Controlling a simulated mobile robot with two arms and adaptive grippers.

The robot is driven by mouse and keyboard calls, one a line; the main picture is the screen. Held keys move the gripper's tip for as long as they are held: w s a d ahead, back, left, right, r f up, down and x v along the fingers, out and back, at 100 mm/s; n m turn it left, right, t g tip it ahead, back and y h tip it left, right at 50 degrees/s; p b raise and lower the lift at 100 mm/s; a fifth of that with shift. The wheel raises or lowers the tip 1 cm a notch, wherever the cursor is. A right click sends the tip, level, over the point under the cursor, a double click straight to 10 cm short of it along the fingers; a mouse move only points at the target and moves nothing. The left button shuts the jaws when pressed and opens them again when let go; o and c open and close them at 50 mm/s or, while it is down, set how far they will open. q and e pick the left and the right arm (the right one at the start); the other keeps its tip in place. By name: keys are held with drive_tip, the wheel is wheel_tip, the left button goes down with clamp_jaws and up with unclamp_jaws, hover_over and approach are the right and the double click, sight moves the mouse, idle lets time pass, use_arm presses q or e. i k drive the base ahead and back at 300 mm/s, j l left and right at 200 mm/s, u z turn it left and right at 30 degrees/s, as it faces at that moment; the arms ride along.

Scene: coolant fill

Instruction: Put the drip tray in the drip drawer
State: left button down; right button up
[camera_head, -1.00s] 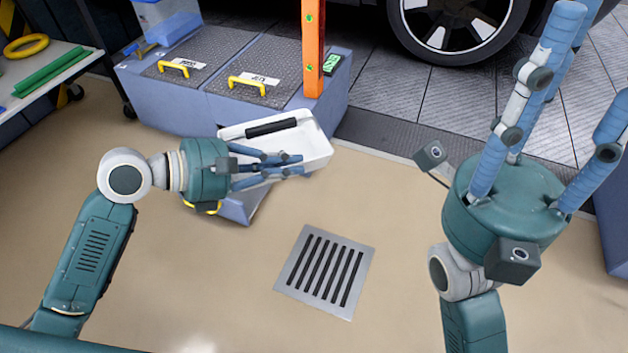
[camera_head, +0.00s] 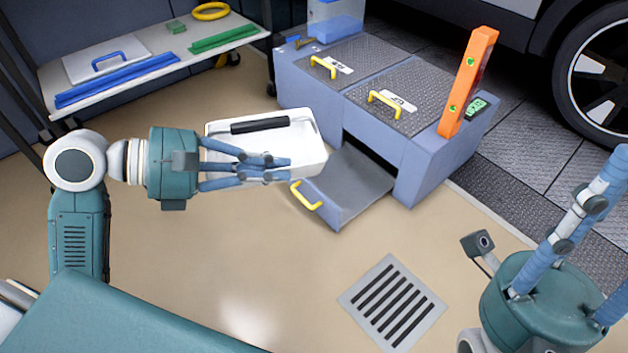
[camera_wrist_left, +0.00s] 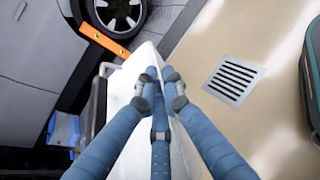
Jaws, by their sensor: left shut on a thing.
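The drip tray (camera_head: 305,148) is white and shallow with a black handle on its far side. It is in the middle of the head view, and part of it shows in the left wrist view (camera_wrist_left: 122,86), behind the fingers. My left gripper (camera_head: 276,168) is shut on its near edge and holds it up off the floor; its fingers also show in the left wrist view (camera_wrist_left: 160,85). The drip drawer (camera_head: 352,182) is pulled out of the blue-grey cabinet, just right of the tray, and looks empty. My right gripper (camera_head: 600,235) is at the lower right, its fingers spread and partly cut off.
The cabinet (camera_head: 425,165) has two lids with yellow handles and an orange level (camera_head: 467,82) standing on it. A floor grate (camera_head: 392,302) lies in front. A shelf cart (camera_head: 155,62) is at the back left. The floor below the tray is clear.

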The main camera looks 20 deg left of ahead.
sight(340, 183)
drive_tip(key=i+l+u, duration=0.4)
drive_tip(key=l, duration=0.2)
drive_tip(key=l+u, duration=0.2)
drive_tip(key=l, duration=0.15)
drive_tip(key=i+l+u, duration=0.25)
drive_tip(key=l, duration=0.15)
drive_tip(key=k, duration=0.1)
